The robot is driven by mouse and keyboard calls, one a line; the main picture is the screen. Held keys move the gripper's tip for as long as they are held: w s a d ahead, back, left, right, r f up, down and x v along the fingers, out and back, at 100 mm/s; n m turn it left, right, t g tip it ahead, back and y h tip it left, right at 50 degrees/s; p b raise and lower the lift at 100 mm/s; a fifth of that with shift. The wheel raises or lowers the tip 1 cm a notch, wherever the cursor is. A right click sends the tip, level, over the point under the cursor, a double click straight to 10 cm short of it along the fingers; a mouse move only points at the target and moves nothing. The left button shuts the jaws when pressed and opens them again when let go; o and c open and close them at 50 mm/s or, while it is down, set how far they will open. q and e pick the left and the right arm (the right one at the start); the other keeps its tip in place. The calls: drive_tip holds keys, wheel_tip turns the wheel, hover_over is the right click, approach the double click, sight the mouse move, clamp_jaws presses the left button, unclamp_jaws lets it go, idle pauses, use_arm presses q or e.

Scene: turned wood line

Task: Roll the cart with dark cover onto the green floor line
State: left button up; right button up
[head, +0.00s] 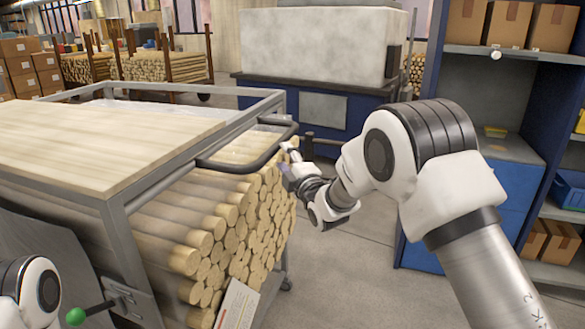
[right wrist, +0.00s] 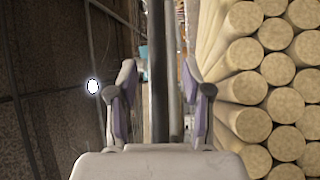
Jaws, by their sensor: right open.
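The cart (head: 110,198) fills the left of the head view, a grey metal frame loaded with round wooden rods (head: 213,250). Pale boards (head: 85,140) lie on top, and a dark grey sheet or panel (head: 50,255) shows on its near side. A dark push handle (head: 245,163) sticks out at its right end. My right gripper (head: 287,158) is at the handle's far part; in the right wrist view the open fingers (right wrist: 159,85) stand either side of a dark bar (right wrist: 160,50), not closed on it. My left gripper is out of view. No green floor line shows.
A lever with a green knob (head: 76,316) is at the cart's lower near side. A blue cabinet with a pale block (head: 320,45) stands behind. Shelving with cardboard boxes (head: 508,24) is at right. Grey floor (head: 350,270) is open right of the cart.

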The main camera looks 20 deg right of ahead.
drive_tip(key=v, duration=0.5)
drive_tip(key=shift+s, duration=0.1)
drive_tip(key=shift+f, duration=0.1)
drive_tip(key=s+d+f+m+g+h+p, duration=0.1)
drive_tip(key=s+f+g, duration=0.3)
drive_tip(key=f, duration=0.8)
drive_tip(key=s+d+f+m+g+h+p, duration=0.15)
drive_tip(key=s+f, duration=0.35)
drive_tip(key=f, duration=0.7)
drive_tip(key=s+d+f+m+g, duration=0.25)
drive_tip(key=s+f+g, duration=0.25)
drive_tip(key=s+f, duration=0.55)
drive_tip(key=s+f+m+g, duration=0.1)
drive_tip(key=s+m+g, duration=0.2)
drive_tip(key=s, duration=0.6)
drive_tip(key=s+f+m+g, duration=0.2)
drive_tip(key=s+m, duration=0.4)
drive_tip(key=s, duration=0.4)
drive_tip(key=s+d+f+m+g+p, duration=0.1)
drive_tip(key=s+m+g, duration=0.3)
drive_tip(key=s, duration=0.5)
drive_tip(key=shift+s+f+m+h, duration=0.2)
drive_tip(key=shift+f+m+h, duration=0.15)
drive_tip(key=shift+f+m, duration=0.3)
